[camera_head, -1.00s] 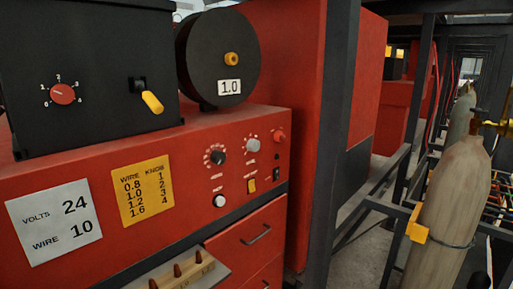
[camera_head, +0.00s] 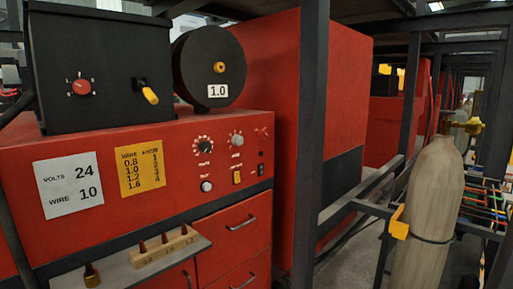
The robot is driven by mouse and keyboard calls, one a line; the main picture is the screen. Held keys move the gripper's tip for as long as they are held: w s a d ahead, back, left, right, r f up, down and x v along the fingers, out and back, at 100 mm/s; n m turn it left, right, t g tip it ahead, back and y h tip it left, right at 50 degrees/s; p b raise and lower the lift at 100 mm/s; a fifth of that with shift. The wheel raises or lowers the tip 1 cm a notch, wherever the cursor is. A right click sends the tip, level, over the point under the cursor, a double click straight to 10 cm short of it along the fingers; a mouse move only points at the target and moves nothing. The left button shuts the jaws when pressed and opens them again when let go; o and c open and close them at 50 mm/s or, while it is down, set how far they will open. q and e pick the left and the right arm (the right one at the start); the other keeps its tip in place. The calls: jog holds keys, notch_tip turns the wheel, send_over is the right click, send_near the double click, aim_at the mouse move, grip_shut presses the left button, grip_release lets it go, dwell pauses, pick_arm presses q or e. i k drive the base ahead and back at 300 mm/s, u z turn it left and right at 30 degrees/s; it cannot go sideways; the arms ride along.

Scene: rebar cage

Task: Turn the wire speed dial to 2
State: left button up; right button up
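A small round red dial (camera_head: 81,87) is on the front of the black box (camera_head: 105,105) at the upper left. White marks and digits are set around it; its pointer setting is too small to read. A black knob (camera_head: 204,145) and a grey knob (camera_head: 236,140) are on the red panel (camera_head: 120,208) below, their labels unreadable. A yellow card (camera_head: 142,170) pairs wire 1.0 with knob 2. A white card (camera_head: 68,185) reads volts 24, wire 10. The black spool (camera_head: 210,66) carries a 1.0 tag. Neither gripper is in view.
A yellow-tipped lever (camera_head: 150,95) is right of the red dial. A wooden block with pegs (camera_head: 165,250) rests on a shelf below the panel. A dark upright post (camera_head: 312,150) stands right of the cabinet. A gas cylinder (camera_head: 428,210) stands farther right.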

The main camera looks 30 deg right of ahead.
aim_at(236, 139)
jog(key=i, duration=1)
jog(key=z, duration=0.8)
